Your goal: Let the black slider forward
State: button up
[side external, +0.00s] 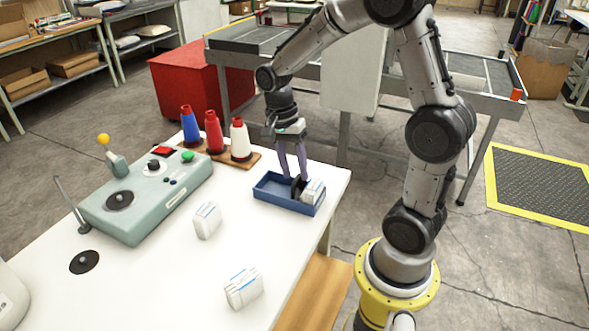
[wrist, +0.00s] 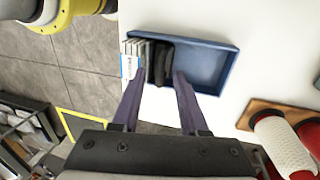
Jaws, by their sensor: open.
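The black slider (side external: 297,187) stands in the blue tray (side external: 270,197), against a stack of white packs (side external: 313,190) at the tray's right end. In the wrist view the black slider (wrist: 161,62) shows as dark upright plates beside the packs (wrist: 133,58), near the left end of the tray (wrist: 225,65). My gripper (side external: 293,178) points down over the tray, its purple fingers apart. In the wrist view the fingertips of my gripper (wrist: 157,80) lie on either side of the slider. I cannot tell whether they touch it.
Two white packs (side external: 207,220) (side external: 244,288) stand loose on the white table (side external: 170,285). A green control box (side external: 150,200) and a wooden board with thread cones (side external: 214,132) stand left of the tray. The rest of the tray is empty.

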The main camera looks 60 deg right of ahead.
jog(key=shift+f, duration=0.2)
grip_shut()
dwell(1.4)
